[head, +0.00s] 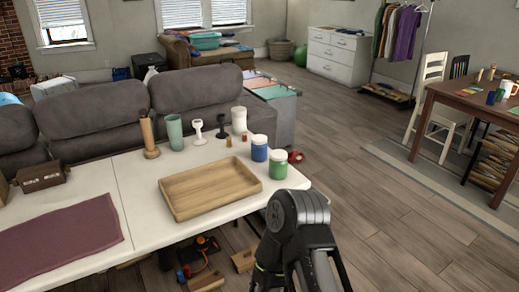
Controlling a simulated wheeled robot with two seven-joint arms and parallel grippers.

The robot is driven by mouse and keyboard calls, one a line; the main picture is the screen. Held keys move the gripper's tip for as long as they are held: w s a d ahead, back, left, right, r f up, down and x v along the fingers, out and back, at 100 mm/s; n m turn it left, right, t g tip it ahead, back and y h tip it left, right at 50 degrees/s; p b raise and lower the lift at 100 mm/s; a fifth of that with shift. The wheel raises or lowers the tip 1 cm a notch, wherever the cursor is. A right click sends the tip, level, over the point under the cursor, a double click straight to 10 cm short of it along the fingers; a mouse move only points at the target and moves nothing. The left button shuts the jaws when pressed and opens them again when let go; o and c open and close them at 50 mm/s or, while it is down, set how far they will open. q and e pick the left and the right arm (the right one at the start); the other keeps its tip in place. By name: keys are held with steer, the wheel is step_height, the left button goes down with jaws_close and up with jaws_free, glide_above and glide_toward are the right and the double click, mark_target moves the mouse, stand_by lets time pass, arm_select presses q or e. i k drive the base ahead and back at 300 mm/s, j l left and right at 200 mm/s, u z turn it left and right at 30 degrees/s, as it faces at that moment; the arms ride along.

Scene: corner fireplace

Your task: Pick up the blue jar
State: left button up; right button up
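The blue jar (259,149) stands upright near the right end of the white table (140,180). It has a white lid and a blue body. A green jar (278,164) with a white lid stands just in front of it to the right, very close. A dark grey joint of one of my arms rises at the bottom, right of the table's edge, below the jars and apart from them. I see no gripper fingertips in this view.
A wooden tray (211,188) lies left of the jars. Behind it stand a wooden grinder (149,138), a green cup (174,132), a white candlestick (198,131), a dark one (222,127) and a white canister (239,120). A maroon cloth (60,240) lies front left.

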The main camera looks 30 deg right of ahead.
mark_target(258, 154)
steer(key=z, duration=1.85)
steer(key=i+l, duration=0.15)
steer(key=i, duration=0.45)
steer(key=i+l, duration=0.15)
steer(key=i, duration=0.5)
